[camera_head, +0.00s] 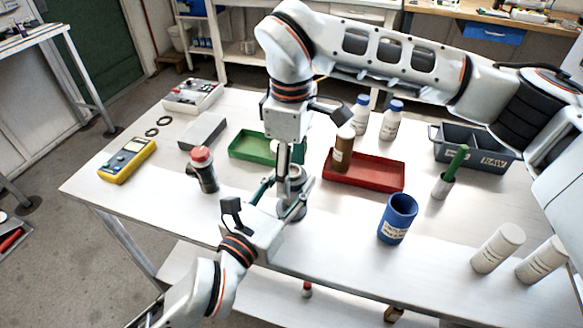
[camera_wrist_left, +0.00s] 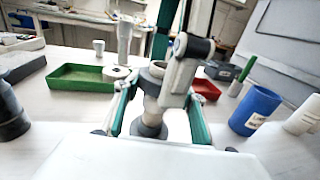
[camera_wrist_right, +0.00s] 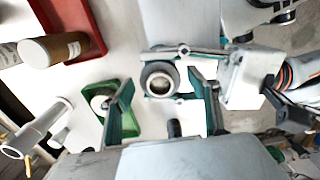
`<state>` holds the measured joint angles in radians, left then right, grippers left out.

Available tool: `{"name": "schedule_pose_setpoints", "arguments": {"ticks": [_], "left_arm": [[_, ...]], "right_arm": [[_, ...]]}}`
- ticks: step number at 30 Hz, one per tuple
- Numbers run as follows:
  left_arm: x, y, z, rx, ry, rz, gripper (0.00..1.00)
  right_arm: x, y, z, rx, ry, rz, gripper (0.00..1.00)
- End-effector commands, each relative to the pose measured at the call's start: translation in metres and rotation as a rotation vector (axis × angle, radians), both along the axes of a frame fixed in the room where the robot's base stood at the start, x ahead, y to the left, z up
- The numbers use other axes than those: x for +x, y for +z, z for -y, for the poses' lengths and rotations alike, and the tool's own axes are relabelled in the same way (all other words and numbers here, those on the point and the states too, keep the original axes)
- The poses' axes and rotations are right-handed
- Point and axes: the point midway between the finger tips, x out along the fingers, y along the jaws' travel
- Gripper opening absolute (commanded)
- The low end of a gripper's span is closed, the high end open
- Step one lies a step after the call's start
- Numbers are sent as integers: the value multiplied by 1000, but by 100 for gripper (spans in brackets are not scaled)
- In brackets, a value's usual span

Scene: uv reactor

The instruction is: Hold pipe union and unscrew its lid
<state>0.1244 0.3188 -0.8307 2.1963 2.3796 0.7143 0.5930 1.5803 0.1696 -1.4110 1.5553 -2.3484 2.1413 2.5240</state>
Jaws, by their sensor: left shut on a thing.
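The pipe union (camera_head: 294,187), a grey round fitting with a wider flange at its foot, stands upright on the table. My left gripper (camera_head: 282,196) is shut on it, with one finger on each side. The left wrist view shows the union (camera_wrist_left: 150,112) between the green-edged fingers. My right gripper (camera_head: 288,163) points down above the union. In the right wrist view its two fingers (camera_wrist_right: 160,88) are spread wide, with the union's round, hollow-looking top (camera_wrist_right: 160,78) between them. A pale round piece (camera_wrist_right: 101,101) lies in the green tray; I cannot tell whether it is the lid.
The green tray (camera_head: 247,146) and red tray (camera_head: 365,178) lie just behind the union. A blue cup (camera_head: 397,219) stands to the right, a red-capped dark fitting (camera_head: 206,170) to the left. A brown bottle (camera_head: 342,153) stands at the red tray. The front left table is clear.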

Motion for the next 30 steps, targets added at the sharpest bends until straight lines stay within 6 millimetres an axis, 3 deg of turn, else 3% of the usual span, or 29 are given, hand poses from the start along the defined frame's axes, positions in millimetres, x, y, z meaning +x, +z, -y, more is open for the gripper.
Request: {"name": "schedule_pose_setpoints", "arguments": {"ticks": [11,18,26,30], "left_arm": [[0,0,0,0,0,-1,0],[0,0,0,0,0,-1,0],[0,0,0,0,0,-1,0],[0,0,0,0,0,-1,0]], "right_arm": [[0,6,0,0,-1,0,59],[1,36,0,0,0,3,59],[1,55,0,0,-1,2,56],[1,76,0,2,-1,5,56]]}}
